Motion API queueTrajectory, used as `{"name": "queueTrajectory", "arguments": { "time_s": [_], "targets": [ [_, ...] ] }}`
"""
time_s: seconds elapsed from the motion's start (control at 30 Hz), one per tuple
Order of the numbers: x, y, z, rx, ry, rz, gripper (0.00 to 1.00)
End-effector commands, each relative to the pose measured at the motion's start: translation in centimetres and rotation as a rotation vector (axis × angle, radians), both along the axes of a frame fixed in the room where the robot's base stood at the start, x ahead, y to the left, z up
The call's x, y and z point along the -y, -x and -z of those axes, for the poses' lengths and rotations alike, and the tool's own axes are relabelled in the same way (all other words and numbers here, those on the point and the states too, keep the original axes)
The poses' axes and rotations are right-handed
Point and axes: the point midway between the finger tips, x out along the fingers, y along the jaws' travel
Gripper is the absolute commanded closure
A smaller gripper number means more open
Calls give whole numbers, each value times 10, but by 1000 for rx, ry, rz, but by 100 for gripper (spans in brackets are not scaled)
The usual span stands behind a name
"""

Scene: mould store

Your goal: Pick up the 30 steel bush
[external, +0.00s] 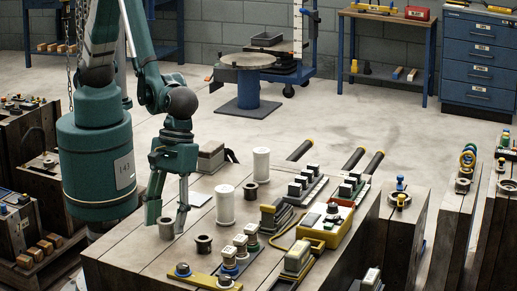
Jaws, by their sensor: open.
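Several small metal bushes stand on the wooden bench top (135,258). A grey bush (166,229) is at the left, a dark flanged bush (204,245) is to its right, and another dark bush (251,190) is farther back. No size marking is readable, so I cannot tell which is the 30 steel bush. My gripper (168,222) points down with its fingers apart. Its fingertips are at the left grey bush, one to each side of it in the picture. I cannot tell whether they touch it.

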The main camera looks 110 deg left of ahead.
Motion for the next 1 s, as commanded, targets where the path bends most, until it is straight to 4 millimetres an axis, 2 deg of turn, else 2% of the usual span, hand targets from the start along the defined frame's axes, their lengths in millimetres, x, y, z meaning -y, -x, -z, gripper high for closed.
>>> {"name": "queueTrajectory", "arguments": {
  "time_s": [0.63,0.67,0.9,1.0],
  "targets": [
    [2,0,5,0,0,0,55],
    [2,0,5,0,0,0,56],
    [1,0,5,0,0,0,88],
    [2,0,4,0,0,0,90]
  ]
}}
